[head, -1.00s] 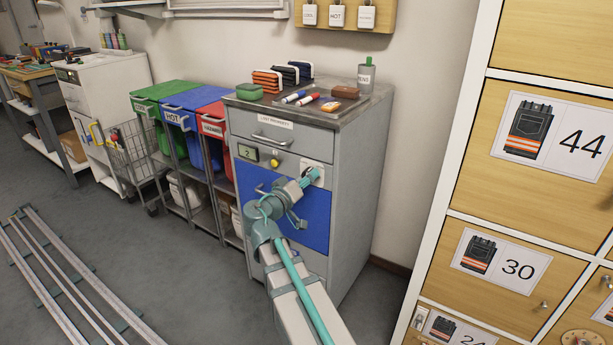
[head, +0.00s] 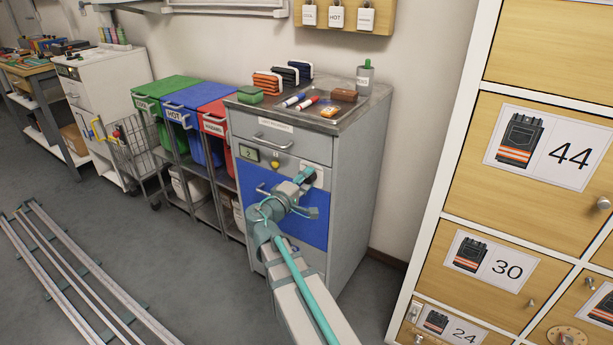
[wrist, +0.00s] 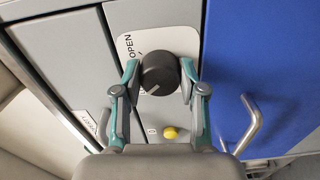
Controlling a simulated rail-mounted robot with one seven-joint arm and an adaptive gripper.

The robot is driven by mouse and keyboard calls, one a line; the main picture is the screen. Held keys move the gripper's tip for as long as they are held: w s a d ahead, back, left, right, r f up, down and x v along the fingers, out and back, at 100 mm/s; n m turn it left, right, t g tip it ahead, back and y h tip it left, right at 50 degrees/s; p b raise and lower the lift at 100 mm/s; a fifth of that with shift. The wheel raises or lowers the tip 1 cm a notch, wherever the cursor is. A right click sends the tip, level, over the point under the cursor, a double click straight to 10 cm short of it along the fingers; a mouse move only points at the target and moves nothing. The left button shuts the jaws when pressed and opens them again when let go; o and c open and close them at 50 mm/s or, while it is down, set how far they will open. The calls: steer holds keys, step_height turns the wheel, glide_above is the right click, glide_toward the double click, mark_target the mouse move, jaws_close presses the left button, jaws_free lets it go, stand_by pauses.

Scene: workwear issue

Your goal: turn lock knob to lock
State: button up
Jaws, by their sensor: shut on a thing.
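The lock knob (wrist: 160,74) is a round black knob with a pale pointer line, on a white plate (wrist: 131,47) with the word OPEN. In the wrist view my gripper (wrist: 160,72) has one finger on each side of the knob, shut on it. The pointer line slants toward the lower left in that view; the rest of the plate's lettering is hidden by a finger. In the head view my gripper (head: 308,176) is at the upper right of the cabinet front and hides the knob. The grey cabinet (head: 350,190) has a blue door (head: 316,229).
A yellow button (wrist: 170,132) and a door handle (wrist: 250,123) are close to my gripper. A small display (head: 249,153) and a drawer handle (head: 272,142) are on the cabinet front. Bins stand to the left, and wooden lockers (head: 545,140) to the right.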

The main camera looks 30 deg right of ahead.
steer(key=shift+n, duration=0.5)
steer(key=o, duration=1.1)
steer(key=shift+o, duration=0.2)
steer(key=v, duration=1.2)
